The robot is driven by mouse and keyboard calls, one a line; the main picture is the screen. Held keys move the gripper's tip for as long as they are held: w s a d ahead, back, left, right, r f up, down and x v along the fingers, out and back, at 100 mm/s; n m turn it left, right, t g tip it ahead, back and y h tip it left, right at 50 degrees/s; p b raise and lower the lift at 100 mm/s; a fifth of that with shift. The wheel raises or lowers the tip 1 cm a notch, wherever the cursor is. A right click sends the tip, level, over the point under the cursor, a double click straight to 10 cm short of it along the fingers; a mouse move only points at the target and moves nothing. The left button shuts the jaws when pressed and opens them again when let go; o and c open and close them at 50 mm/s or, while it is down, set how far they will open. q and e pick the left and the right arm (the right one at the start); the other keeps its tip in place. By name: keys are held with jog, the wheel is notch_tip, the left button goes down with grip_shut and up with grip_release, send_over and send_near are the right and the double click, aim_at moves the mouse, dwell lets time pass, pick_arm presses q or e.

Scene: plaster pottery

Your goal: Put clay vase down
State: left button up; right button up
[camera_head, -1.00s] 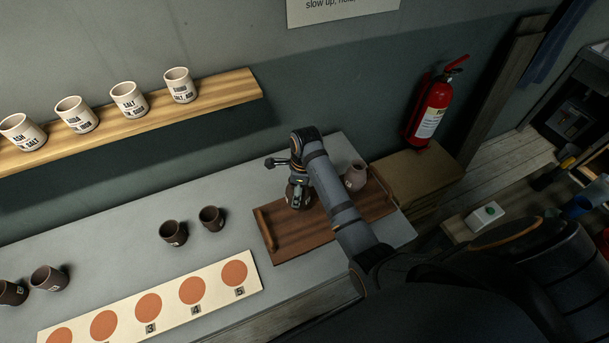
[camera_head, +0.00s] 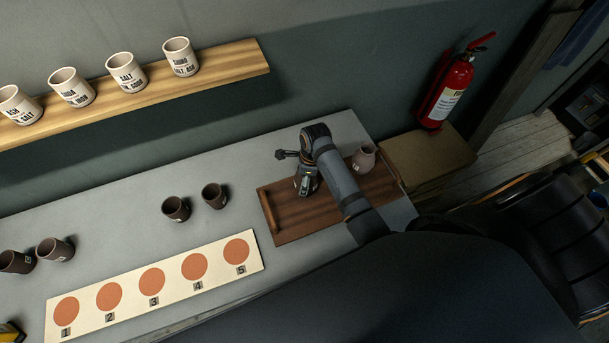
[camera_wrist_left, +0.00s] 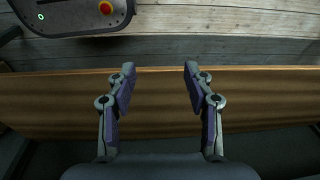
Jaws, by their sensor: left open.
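My right gripper (camera_head: 306,190) points down over the left part of the brown wooden tray (camera_head: 287,229). A dark clay vase (camera_head: 300,186) shows partly beneath it, at the tray's surface; the fingers hide most of it, and I cannot tell whether they grip it. A paler, pinkish clay vase (camera_head: 364,159) stands upright at the tray's back right, beside my right arm. My left gripper (camera_wrist_left: 159,68) is open and empty in the left wrist view, above a brown wooden edge (camera_wrist_left: 60,105) and plank floor.
Two dark cups (camera_head: 176,208) (camera_head: 215,196) stand left of the tray. Two more (camera_head: 16,262) (camera_head: 55,250) stand at the far left. A cream board (camera_head: 78,328) with numbered orange circles lies empty in front. Labelled white cups (camera_head: 180,57) line the shelf (camera_head: 215,82). A fire extinguisher (camera_head: 447,98) is right.

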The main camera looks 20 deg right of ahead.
jog(key=shift+o, duration=0.3)
jog(key=shift+w, duration=0.1)
jog(key=shift+d, duration=0.15)
jog(key=shift+w, duration=0.1)
jog(key=r, duration=0.2)
jog(key=r+b, duration=0.1)
jog(key=r, duration=0.2)
jog(key=shift+s+d+b, duration=0.2)
jog(key=shift+b, duration=0.1)
jog(key=r, duration=0.6)
jog(key=shift+s+d+r+b, duration=0.2)
jog(key=shift+d+b, duration=0.1)
jog(key=shift+d, duration=0.05)
jog(key=shift+s+r, duration=0.1)
jog(key=shift+r, duration=0.2)
pick_arm(q)
jog(key=shift+s+a+f, duration=0.2)
jog(key=shift+s+f, duration=0.4)
jog(key=shift+s+a+f, duration=0.2)
jog(key=shift+s+f, duration=0.35)
jog(key=shift+f, duration=0.05)
